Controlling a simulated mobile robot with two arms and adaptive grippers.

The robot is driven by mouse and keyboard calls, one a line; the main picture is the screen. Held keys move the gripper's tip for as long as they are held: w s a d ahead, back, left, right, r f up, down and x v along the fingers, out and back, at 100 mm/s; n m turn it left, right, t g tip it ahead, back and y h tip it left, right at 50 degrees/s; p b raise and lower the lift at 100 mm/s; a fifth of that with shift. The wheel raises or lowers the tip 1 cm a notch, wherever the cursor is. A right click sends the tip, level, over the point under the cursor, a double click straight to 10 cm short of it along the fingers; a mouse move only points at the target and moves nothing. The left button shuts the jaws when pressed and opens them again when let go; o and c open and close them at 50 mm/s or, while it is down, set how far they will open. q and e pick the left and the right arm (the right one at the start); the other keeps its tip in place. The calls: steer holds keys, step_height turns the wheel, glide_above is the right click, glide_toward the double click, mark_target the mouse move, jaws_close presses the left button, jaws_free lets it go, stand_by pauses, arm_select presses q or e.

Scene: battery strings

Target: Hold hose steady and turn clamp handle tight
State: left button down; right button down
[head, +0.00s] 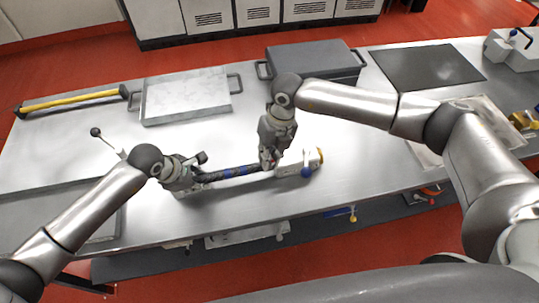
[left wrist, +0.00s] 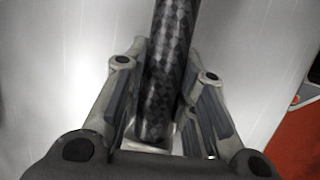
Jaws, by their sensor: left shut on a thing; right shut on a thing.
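My left gripper (head: 198,178) is shut around the hose's left part. In the left wrist view, the woven black hose (left wrist: 168,70) runs between the two fingers of the left gripper (left wrist: 165,110). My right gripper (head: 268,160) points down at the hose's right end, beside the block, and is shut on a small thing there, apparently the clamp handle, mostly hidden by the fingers. A blue lever (head: 307,158) stands on the block.
A light tray (head: 187,95) and a dark grey lidded case (head: 315,62) stand at the back. A black mat (head: 428,66) lies back right. A yellow bar (head: 72,101) lies back left. A thin black-knobbed lever (head: 97,132) stands near my left arm.

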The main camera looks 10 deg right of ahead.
arm_select(q)
steer(key=shift+s+d+f, duration=0.1)
steer(key=shift+s+d, duration=0.1)
steer(key=shift+d, duration=0.05)
arm_select(e)
steer(key=shift+a, duration=0.3)
steer(key=c, duration=1.6)
jaws_free()
steer(key=shift+c, duration=0.2)
arm_select(q)
steer(key=shift+a, duration=0.2)
arm_select(e)
steer(key=shift+o, duration=0.6)
arm_select(q)
steer(key=shift+w+a, duration=0.15)
arm_select(e)
step_height(320, 180, up, 12)
steer(key=d, duration=0.2)
steer(key=shift+w+d, duration=0.2)
steer(key=shift+f, duration=0.1)
arm_select(q)
steer(key=c, duration=1.1)
jaws_free()
steer(key=shift+w, duration=0.1)
arm_select(e)
steer(key=shift+w, duration=0.1)
